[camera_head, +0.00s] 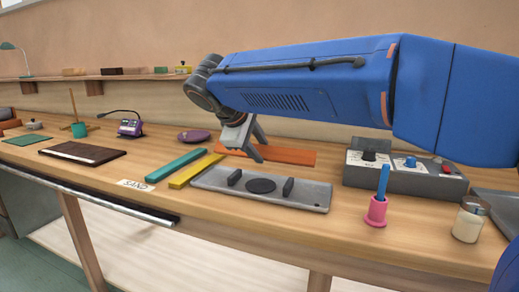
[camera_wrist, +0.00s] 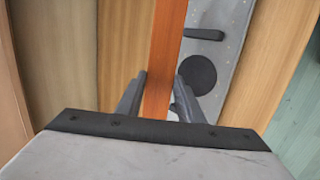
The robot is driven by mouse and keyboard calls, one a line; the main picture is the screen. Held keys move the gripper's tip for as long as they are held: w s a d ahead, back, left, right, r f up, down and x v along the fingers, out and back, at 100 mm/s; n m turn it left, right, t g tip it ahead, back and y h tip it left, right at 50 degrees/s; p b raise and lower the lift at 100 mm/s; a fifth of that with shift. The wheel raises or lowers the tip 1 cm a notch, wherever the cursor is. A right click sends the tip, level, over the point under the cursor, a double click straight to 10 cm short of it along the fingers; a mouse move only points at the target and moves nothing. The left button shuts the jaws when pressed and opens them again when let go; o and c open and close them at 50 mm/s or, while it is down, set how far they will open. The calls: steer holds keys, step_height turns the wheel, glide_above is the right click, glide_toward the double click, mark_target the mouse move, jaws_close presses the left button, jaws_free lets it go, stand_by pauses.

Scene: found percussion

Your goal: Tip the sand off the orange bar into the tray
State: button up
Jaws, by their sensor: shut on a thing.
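The orange bar (camera_head: 292,157) lies level behind the grey stand plate, and I cannot tell whether it touches the bench. My gripper (camera_head: 256,152) points down at its middle and is shut on it. In the wrist view the bar (camera_wrist: 165,45) runs between the two fingers (camera_wrist: 160,85). No sand shows on the part of the bar in sight; the fingers hide some of it. A white card reading SAND (camera_head: 134,184) lies at the bench's front edge. A dark, flat, rectangular thing (camera_head: 82,152) lies to the left; I cannot tell if it is the tray.
The grey plate (camera_head: 215,184) with two black blocks and a black disc (camera_head: 260,185) is close in front. Teal (camera_head: 178,165) and yellow (camera_head: 195,171) bars lie to its left. A control box (camera_head: 405,175), pink cup (camera_head: 376,211) and jar (camera_head: 468,222) stand right.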

mark_target(262, 154)
steer(key=shift+r+g, duration=0.35)
steer(key=shift+g, duration=0.05)
steer(key=g, duration=0.1)
steer(key=r+g+y, duration=0.1)
steer(key=g, duration=0.1)
steer(key=shift+w+r+g+y, duration=0.1)
steer(key=shift+r+g+y, duration=0.2)
steer(key=r+g+y, duration=0.1)
steer(key=g, duration=0.1)
steer(key=shift+r+n+g, duration=0.15)
steer(key=shift+n+g, duration=0.15)
steer(key=shift+r+g, duration=0.25)
steer(key=shift+g, duration=0.25)
